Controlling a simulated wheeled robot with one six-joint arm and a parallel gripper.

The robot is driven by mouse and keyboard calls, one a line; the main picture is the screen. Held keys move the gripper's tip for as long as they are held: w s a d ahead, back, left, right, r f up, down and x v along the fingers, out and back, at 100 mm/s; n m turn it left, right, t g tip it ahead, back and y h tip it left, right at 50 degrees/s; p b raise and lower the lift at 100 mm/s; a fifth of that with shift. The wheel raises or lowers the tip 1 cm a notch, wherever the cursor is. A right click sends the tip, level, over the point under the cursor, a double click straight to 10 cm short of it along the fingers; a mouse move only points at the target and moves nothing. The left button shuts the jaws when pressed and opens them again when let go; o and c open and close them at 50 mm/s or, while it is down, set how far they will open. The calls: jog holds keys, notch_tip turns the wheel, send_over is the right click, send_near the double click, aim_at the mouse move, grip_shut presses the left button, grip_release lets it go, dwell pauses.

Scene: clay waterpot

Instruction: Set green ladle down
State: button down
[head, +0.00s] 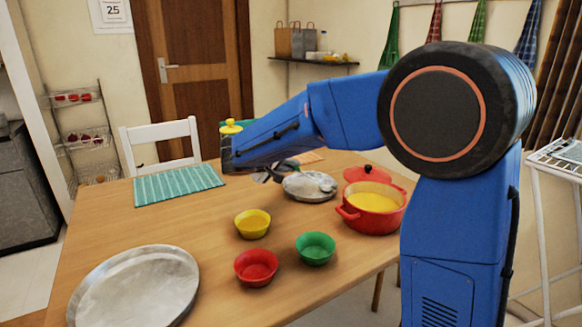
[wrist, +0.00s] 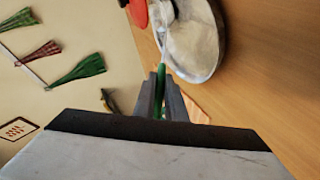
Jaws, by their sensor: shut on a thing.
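My gripper (wrist: 161,90) is shut on the green handle of the green ladle (wrist: 161,72) in the wrist view. The ladle's thin metal shaft runs from the fingertips toward the round silver plate (wrist: 194,55); its bowl end is hard to make out against the plate. In the head view the silver plate (head: 312,190) lies on the table, and my gripper (head: 284,170) is at its left back edge, partly hidden by my arm. I cannot tell whether the ladle touches the plate.
A red pot (head: 371,218) with yellow contents stands right of the plate. Yellow (head: 252,224), red (head: 256,268) and green (head: 315,249) bowls stand in front. A large metal tray (head: 135,290) is at front left, a green striped mat (head: 178,184) behind. Bare wood lies between.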

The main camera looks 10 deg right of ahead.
jog(key=shift+f, duration=0.15)
jog(key=c, duration=2.2)
grip_release()
jog(key=shift+f, duration=0.1)
jog(key=o, duration=0.4)
jog(key=shift+s+a+r, duration=0.1)
jog(key=shift+a+r, duration=0.1)
jog(key=shift+r, duration=0.05)
jog(key=v, duration=1.1)
jog(key=shift+s+a+r, duration=0.1)
jog(key=shift+s+a, duration=0.05)
jog(key=shift+s, duration=0.05)
